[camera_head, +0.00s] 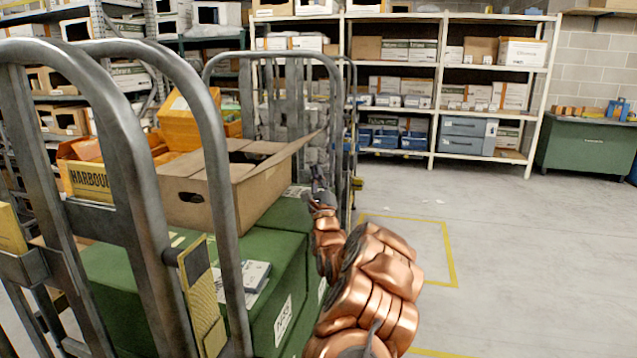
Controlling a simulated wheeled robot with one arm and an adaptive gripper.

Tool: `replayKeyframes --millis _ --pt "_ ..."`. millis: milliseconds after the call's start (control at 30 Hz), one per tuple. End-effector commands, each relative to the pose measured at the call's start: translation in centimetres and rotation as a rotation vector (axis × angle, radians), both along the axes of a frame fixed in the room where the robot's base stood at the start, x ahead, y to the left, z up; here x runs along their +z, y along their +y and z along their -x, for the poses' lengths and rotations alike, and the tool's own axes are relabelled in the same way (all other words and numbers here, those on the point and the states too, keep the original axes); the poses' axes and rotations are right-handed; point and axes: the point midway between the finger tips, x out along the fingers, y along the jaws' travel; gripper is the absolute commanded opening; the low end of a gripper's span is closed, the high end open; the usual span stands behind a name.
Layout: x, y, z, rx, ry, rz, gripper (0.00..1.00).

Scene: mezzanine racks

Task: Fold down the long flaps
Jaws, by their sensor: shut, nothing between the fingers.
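A brown cardboard box (220,198) stands on green crates inside a metal cage trolley, left of centre in the head view. One long flap (285,151) on its right side sticks up and out at a slant. The far flaps look folded inward over a dark opening, and a hand hole shows in the near side. A trolley post hides part of the box. My gripper (318,180) is shut and empty, just right of the box and close to the raised flap's outer side. I cannot tell whether it touches the flap.
The trolley's curved metal frame (125,150) stands between the camera and the box. Green crates (265,275) are under the box, and orange boxes (185,120) are behind it. White shelves (440,90) line the back. The floor to the right is clear.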

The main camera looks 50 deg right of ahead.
Motion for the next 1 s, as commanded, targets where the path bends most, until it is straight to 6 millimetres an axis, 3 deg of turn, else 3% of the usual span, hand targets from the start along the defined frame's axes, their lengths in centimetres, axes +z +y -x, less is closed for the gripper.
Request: replayKeyframes --millis 333,600,1000 --pt "2.4 -1.7 -2.2 -0.001 -0.001 0.003 0.00" --pt "5.2 -1.0 -3.6 0.000 0.000 0.001 0.00" --pt "5.8 -0.9 -3.8 -0.001 0.000 -0.001 0.00"
